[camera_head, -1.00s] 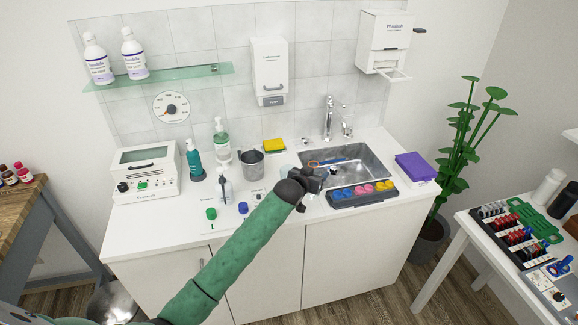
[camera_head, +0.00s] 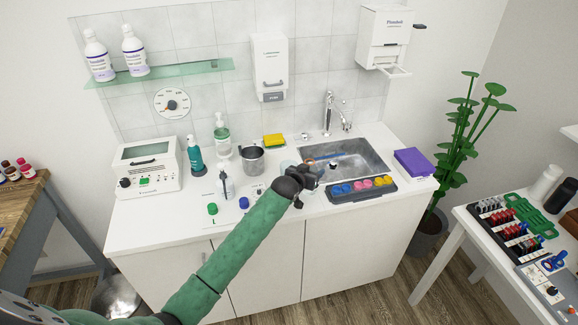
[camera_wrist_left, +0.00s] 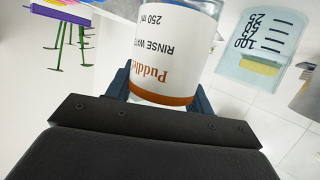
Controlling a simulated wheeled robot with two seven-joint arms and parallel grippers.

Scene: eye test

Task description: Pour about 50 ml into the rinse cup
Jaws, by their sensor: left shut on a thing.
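My left gripper (camera_head: 309,178) is over the counter, in front of the sink's left end. In the left wrist view it is shut on a clear bottle (camera_wrist_left: 172,45) with a white "rinse water 250 ml" label and an orange-brown band. The bottle is mostly hidden behind the gripper in the head view. A clear cup (camera_wrist_left: 264,38) with graduation marks, likely the rinse cup, stands apart from the bottle in the wrist view. A pale yellow patch shows low on it; I cannot tell whether it is liquid. My right gripper is out of view.
A steel mug (camera_head: 251,161), pump bottles (camera_head: 195,156) and a yellow sponge (camera_head: 274,140) stand left of the gripper. The sink (camera_head: 352,162) is behind it to the right. A dark tray (camera_head: 361,191) of coloured pieces lies right of the gripper, with a purple box (camera_head: 413,162) beyond.

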